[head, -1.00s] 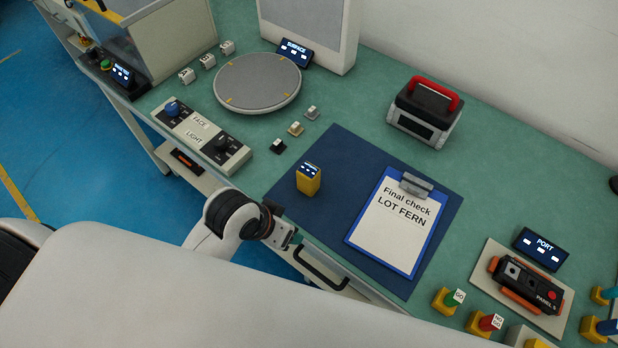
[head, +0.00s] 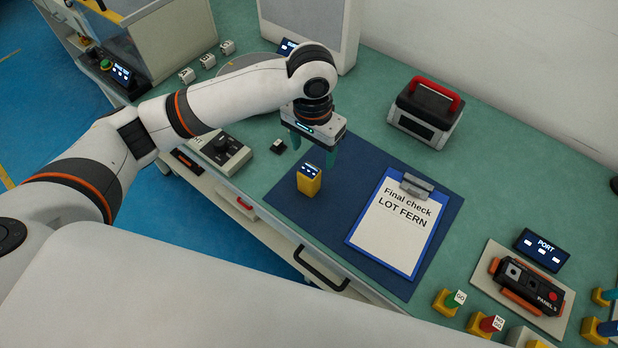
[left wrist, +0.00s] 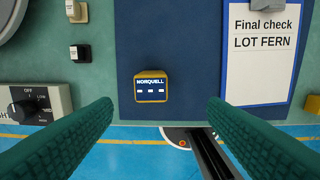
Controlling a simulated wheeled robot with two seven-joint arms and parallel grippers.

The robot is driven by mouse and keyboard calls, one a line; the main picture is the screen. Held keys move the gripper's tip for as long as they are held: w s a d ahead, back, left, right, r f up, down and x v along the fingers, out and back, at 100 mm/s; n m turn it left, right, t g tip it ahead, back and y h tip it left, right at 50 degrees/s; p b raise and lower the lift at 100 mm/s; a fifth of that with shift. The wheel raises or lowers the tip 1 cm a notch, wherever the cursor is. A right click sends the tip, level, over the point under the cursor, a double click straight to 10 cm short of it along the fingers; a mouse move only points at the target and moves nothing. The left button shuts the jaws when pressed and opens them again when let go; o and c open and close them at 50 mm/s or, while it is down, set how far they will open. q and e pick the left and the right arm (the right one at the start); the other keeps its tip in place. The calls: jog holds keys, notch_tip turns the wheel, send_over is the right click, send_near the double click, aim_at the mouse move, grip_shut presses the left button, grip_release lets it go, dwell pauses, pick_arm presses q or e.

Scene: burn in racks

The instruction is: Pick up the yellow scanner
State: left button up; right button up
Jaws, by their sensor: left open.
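The yellow scanner (head: 309,181) stands upright on the dark blue mat (head: 342,156) near the table's front edge, its dark screen facing up. In the left wrist view the scanner (left wrist: 151,87) sits between the two fingers, a little left of the middle, with "NORQUELL" on its screen. My left gripper (head: 312,149) is open and empty, its green fingers pointing down. It is above and just behind the scanner in the head view, not visibly touching it. My right gripper is not in view.
A clipboard (head: 391,222) reading "Final check LOT FERN" lies right of the scanner. A box with a red handle (head: 425,112) stands behind. A knob panel (head: 222,152) and a small dark switch block (head: 278,146) are to the left. A drawer handle (head: 320,272) is below the table edge.

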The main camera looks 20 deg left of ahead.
aim_at(309, 170)
pick_arm(q)
jog(key=shift+w+a, duration=0.2)
jog(key=shift+a, duration=0.1)
notch_tip(309, 170, down, 6)
jog(key=shift+f+p, duration=0.15)
jog(key=shift+p, duration=0.25)
jog(key=shift+a+f+p, duration=0.2)
jog(key=shift+f+p, duration=0.25)
jog(key=shift+f, duration=2.15)
jog(key=c, duration=1.2)
